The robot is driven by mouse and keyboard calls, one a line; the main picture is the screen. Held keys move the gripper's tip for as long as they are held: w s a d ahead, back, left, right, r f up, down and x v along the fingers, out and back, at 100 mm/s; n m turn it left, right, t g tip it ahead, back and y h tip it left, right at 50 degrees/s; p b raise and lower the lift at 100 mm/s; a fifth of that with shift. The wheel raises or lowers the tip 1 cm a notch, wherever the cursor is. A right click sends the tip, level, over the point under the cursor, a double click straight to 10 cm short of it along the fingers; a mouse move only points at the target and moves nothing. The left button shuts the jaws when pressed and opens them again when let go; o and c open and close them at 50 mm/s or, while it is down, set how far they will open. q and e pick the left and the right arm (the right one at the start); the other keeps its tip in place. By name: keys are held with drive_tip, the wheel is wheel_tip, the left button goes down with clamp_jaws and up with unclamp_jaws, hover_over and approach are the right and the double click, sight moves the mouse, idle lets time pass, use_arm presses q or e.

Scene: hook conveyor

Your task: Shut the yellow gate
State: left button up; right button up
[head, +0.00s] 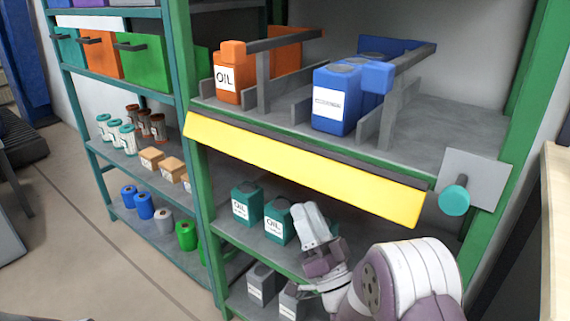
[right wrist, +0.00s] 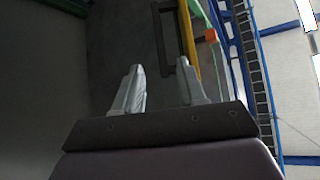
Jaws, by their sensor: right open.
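The yellow gate (head: 300,168) is a long flat panel along the front edge of the upper green shelf. It slopes outward and down from a dark strip at the shelf edge. My right gripper (head: 311,215) is in front of the lower shelf, below the gate's middle, and appears apart from it. In the right wrist view, my right gripper (right wrist: 160,82) has its two fingers spread with nothing between them. A yellow strip (right wrist: 187,35) shows beyond the fingers there; I cannot tell if it is the gate. My left gripper is not in view.
A teal knob (head: 454,196) on a grey plate (head: 482,170) sits at the gate's right end. An orange oil can (head: 229,77) and a blue canister (head: 337,100) stand above the gate. Teal oil cans (head: 246,205) stand below. A green post (head: 188,110) borders the left.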

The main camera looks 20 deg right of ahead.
sight(285, 163)
drive_tip(key=b+x, duration=0.2)
drive_tip(key=x, duration=0.9)
drive_tip(key=shift+w+r, duration=0.2)
drive_tip(key=shift+w, duration=0.05)
clamp_jaws()
